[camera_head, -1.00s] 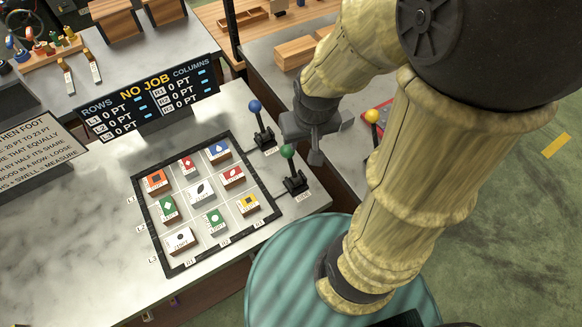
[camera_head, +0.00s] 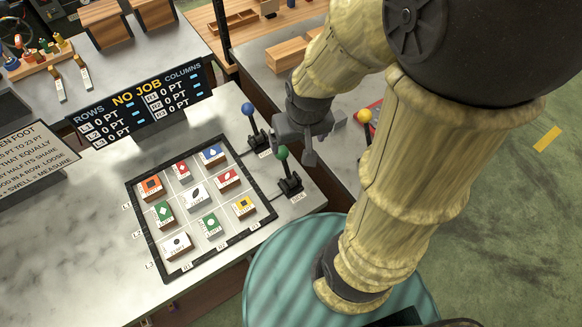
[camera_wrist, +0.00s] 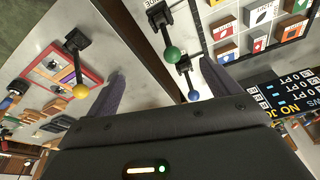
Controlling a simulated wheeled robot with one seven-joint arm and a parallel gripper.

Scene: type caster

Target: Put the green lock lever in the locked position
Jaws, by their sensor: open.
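The green lever's knob (camera_head: 283,153) tops a dark stem on a black base at the right edge of the marble counter, beside the black-framed grid. The stem leans a little left in the head view. My gripper (camera_head: 309,157) hangs just right of the knob in that view, pointing down. In the wrist view the green knob (camera_wrist: 173,55) shows between my two spread fingers (camera_wrist: 172,68), with no contact visible. The jaws are open and empty. Whether the lever counts as locked cannot be read from the frames.
A blue-knobbed lever (camera_head: 248,109) stands close behind the green one. The framed grid (camera_head: 205,273) holds several coloured tiles. A "NO JOB" sign (camera_head: 140,100) stands behind it.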

